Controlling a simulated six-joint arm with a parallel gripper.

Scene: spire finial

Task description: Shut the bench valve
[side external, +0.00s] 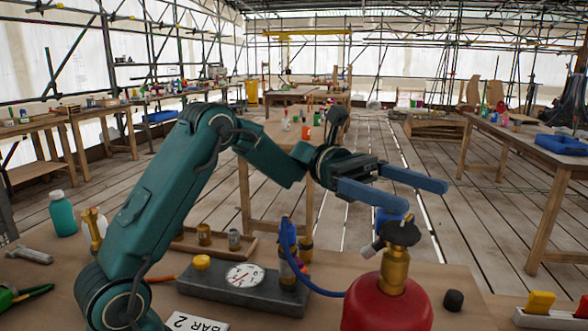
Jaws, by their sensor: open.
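A grey block (230,287) on the bench carries a round white dial gauge (245,275), a yellow knob (202,262) and a brass fitting with an upright blue lever (288,232). This fitting looks like the bench valve. A blue hose (320,289) runs from it towards a red gas bottle (386,304). The bottle has a brass neck valve with a black handwheel (401,232). My gripper (426,196) is open and empty, its two blue fingers apart in the air above the bottle's handwheel, pointing right. It appears clear of both valves.
A wooden tray (185,243) with brass and grey fittings lies behind the block. A "BAR 2" card (195,323) lies in front. A teal bottle (62,213) and a metal tool (28,255) stand or lie left. A black knob (453,299) sits right of the bottle.

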